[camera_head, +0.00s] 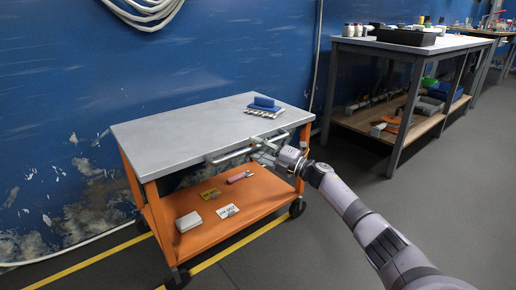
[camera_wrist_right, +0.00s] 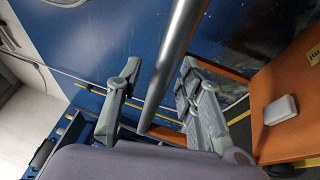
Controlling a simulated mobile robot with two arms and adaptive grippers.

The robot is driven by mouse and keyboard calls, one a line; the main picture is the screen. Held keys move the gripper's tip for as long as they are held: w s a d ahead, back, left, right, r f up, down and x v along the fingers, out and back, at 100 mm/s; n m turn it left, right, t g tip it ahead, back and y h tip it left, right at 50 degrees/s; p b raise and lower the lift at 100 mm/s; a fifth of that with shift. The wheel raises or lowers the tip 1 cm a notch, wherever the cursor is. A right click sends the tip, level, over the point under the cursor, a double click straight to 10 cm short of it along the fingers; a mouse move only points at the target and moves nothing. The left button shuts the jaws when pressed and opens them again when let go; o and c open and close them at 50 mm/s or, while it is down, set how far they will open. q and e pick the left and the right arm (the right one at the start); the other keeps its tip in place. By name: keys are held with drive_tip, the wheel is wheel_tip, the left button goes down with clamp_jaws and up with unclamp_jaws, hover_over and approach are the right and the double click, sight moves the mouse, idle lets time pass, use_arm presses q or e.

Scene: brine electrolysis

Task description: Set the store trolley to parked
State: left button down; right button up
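The store trolley (camera_head: 180,132) stands by the blue wall, with a grey top, an orange frame and lower shelf, and dark castors. Its pale handle bar (camera_head: 228,154) runs along the near side just below the top. My right gripper (camera_head: 262,147) is at the right part of this bar. In the right wrist view the bar (camera_wrist_right: 176,50) passes between the two spread fingers (camera_wrist_right: 160,88), with a gap showing on each side. My left gripper is in neither view.
Yellow floor lines (camera_head: 88,262) run by the trolley. A blue block (camera_head: 264,102) and small metal parts lie on its top; a white box (camera_head: 188,222), pink item (camera_head: 240,176) and cards lie below. A workbench (camera_head: 400,45) stands right. Grey floor in front is clear.

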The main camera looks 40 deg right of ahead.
drive_tip(key=v, duration=1.2)
idle(0.4)
